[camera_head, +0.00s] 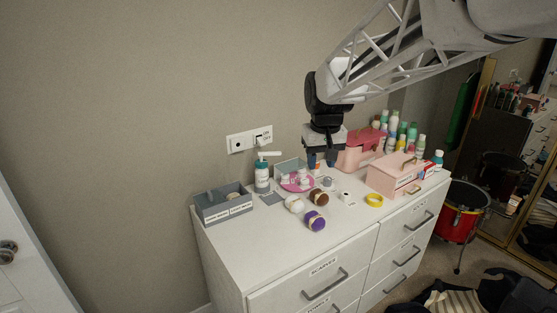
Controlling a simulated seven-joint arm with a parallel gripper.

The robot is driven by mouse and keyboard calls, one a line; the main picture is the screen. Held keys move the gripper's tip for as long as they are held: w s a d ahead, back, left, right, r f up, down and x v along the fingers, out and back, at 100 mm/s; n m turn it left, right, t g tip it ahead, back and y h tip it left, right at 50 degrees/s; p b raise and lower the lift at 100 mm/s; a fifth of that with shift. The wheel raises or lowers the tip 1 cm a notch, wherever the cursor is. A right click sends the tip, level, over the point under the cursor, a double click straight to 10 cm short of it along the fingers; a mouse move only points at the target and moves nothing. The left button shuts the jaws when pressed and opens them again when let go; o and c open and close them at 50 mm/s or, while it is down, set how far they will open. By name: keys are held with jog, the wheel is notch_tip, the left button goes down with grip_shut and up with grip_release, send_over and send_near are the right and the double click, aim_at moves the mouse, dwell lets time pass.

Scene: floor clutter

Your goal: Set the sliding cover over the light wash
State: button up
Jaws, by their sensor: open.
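A grey two-part box (223,213) stands at the left end of the white dresser top, with two white labels on its front too small to read. Something pale shows in its right part, and a small grey upright piece shows at its left part. I cannot tell which part is the light wash. A flat grey panel (272,199) lies on the dresser right of the box; I cannot tell if it is the sliding cover. My gripper (321,163) is open and points down over the back middle of the dresser, well right of the box, with nothing visible between its fingers.
A white-and-teal pump bottle (262,176) stands beside the box. Under and around my gripper are a pink dish (293,185) with small items, rolled bundles (315,220), a yellow ring (374,200) and a pink case (393,174). Several bottles stand behind. The dresser's front left is clear.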

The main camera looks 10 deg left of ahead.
jog(key=w+a+f+n, duration=0.1)
jog(key=w+a+f, duration=0.2)
jog(key=w+a, duration=0.55)
jog(key=n+g, duration=0.1)
jog(key=n, duration=0.3)
send_over(209, 192)
jog(key=f, duration=1.5)
jog(key=shift+d+f, duration=0.3)
jog(key=shift+a+f, duration=0.25)
jog(key=shift+a, duration=0.1)
jog(key=shift+f, duration=0.1)
jog(key=shift+f, duration=3.8)
grip_shut()
